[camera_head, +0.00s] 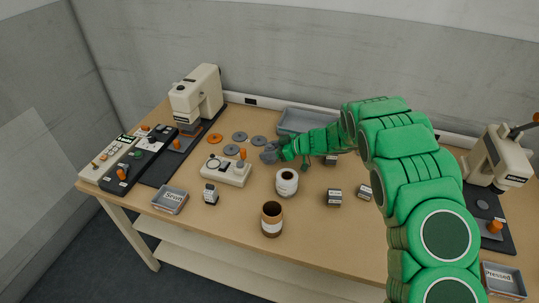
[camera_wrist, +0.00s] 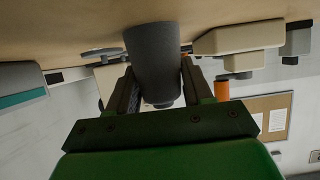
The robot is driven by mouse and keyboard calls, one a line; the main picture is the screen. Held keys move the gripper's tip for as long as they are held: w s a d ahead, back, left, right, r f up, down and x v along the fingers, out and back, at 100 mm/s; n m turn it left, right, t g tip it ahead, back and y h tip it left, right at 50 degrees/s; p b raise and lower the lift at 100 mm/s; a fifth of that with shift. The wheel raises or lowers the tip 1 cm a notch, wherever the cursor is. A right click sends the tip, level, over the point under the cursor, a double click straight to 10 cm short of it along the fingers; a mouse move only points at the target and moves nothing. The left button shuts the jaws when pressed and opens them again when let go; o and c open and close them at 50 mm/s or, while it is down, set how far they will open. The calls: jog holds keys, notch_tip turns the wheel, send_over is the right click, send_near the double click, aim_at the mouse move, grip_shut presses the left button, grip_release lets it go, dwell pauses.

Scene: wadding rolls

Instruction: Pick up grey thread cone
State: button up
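The grey thread cone (camera_wrist: 153,55) is between the two dark fingers of my gripper (camera_wrist: 156,82) in the wrist view. The fingers lie close against both its sides, with no clear gap. Its wide end is toward the tabletop; whether it touches the wood I cannot tell. In the head view the grey cone (camera_head: 269,156) shows small at the tip of my gripper (camera_head: 279,151), low over the middle of the table, partly hidden by it.
A cream control box with an orange knob (camera_head: 226,171) stands just left of my gripper. Flat grey discs (camera_head: 239,136) lie behind it. A grey tray (camera_head: 295,121) is at the back.

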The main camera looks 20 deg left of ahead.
aim_at(270, 147)
jog(key=c, duration=0.6)
jog(key=shift+o, duration=0.2)
jog(key=shift+r, duration=0.15)
jog(key=shift+r, duration=0.55)
notch_tip(270, 147, up, 2)
jog(key=shift+s+d+r, duration=0.1)
jog(key=shift+r, duration=0.05)
jog(key=s+d+r, duration=0.6)
jog(key=s+r, duration=0.3)
jog(key=s, duration=0.3)
jog(key=shift+d+r, duration=0.2)
jog(key=shift+d, duration=0.15)
